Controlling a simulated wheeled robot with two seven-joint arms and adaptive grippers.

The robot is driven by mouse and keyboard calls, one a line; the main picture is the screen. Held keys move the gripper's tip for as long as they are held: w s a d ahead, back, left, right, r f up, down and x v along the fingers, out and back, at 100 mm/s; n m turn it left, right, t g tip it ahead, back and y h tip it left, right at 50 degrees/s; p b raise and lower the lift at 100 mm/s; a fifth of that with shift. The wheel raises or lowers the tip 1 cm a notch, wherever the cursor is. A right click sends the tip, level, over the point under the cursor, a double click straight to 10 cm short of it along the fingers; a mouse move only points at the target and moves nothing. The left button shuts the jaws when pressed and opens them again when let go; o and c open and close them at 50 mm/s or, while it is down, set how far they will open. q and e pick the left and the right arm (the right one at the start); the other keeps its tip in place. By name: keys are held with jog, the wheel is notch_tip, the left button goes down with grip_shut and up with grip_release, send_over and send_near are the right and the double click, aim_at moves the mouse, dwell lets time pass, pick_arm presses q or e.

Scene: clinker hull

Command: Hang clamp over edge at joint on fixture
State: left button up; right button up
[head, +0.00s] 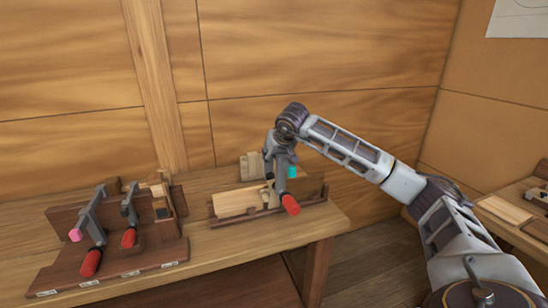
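The fixture (250,214) stands on the right part of the bench, with a pale plank (237,203) in it and dark strips along its front. My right gripper (278,152) is above the fixture's right half, pointing down. It appears shut on a grey clamp (281,180) with a red handle (291,205) and a teal mark (292,172). The clamp hangs low at the plank's right part; its handle is in front of the fixture. Whether its jaw touches the edge or joint is too small to tell. My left gripper is out of view.
A dark wooden rack (115,262) at the left holds two more clamps with red handles, one with a pink mark (75,235). Another bench (510,209) with boards is at the right. A wooden wall closes the back.

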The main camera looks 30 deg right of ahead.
aim_at(273, 182)
jog(key=shift+g, duration=0.8)
jog(key=f, duration=0.2)
jog(key=s+a+f, duration=0.1)
jog(key=f, duration=0.2)
jog(key=s+f, duration=0.1)
jog(key=f, duration=0.2)
jog(key=shift+a, duration=0.15)
jog(key=v, duration=0.3)
jog(key=shift+s+d+r, duration=0.1)
jog(key=shift+d, duration=0.25)
jog(key=shift+d+r, duration=0.2)
jog(key=shift+r, duration=0.1)
jog(key=shift+t, duration=0.4)
jog(key=r, duration=0.2)
jog(key=w+r, duration=0.1)
jog(key=shift+w+a+r, duration=0.15)
jog(key=shift+w+r, duration=0.05)
jog(key=shift+r, duration=0.2)
jog(key=shift+t, duration=0.3)
jog(key=r, duration=0.1)
jog(key=s+r, duration=0.1)
jog(key=r, duration=0.1)
jog(key=s+r, duration=0.1)
jog(key=r, duration=0.1)
jog(key=shift+r, duration=0.2)
jog(key=shift+s+r, duration=0.3)
jog(key=shift+r, duration=0.55)
jog(key=shift+f, duration=0.1)
